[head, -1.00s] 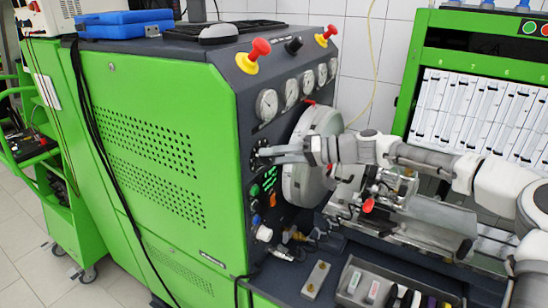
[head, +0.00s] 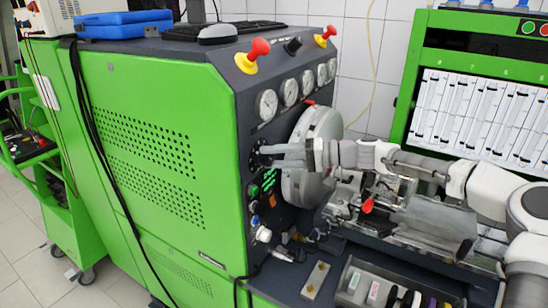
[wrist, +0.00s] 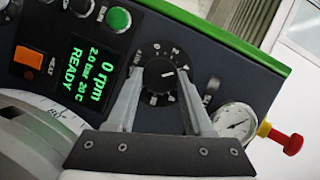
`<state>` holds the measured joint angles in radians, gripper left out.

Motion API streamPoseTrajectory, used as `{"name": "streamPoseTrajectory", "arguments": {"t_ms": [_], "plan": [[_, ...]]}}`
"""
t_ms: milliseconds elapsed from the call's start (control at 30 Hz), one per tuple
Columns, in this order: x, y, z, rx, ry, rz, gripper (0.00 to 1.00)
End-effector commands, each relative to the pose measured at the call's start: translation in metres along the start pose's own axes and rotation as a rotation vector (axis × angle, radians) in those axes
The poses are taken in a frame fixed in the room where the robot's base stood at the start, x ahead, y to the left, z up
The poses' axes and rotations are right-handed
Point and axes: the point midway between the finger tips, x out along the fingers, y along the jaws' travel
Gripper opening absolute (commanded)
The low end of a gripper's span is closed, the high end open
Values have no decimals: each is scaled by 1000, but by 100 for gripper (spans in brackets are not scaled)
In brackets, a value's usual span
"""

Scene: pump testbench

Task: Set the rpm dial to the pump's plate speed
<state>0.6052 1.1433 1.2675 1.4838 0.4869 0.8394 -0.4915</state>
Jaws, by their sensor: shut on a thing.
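The rpm dial (wrist: 160,82) is a round black knob with white marks around it and a white pointer line, on the dark control panel. In the head view my gripper (head: 264,150) reaches the panel from the right and covers part of the dial (head: 255,160). The green display (wrist: 88,72) reads 0 rpm, 2.0 bar, 20 C, READY. I cannot make out a pump plate with a speed on it.
A green button (wrist: 117,20), an orange button (wrist: 29,57) and a pressure gauge (wrist: 236,121) lie near the dial. A red and yellow stop knob (wrist: 280,138) juts out. The large grey disc (head: 311,160) stands close beside my gripper.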

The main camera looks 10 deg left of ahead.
Motion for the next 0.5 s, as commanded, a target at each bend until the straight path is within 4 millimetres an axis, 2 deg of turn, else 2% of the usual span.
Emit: {"name": "streamPoseTrajectory", "arguments": {"t_ms": [67,100,200,233,267,500], "plan": [[0,0,0,0,1,1,0],[0,0,0,0,1,1,57],[0,0,0,0,1,1,75],[0,0,0,0,0,1,80],[0,0,0,-1,0,1,82],[0,0,0,-1,0,1,82]]}}
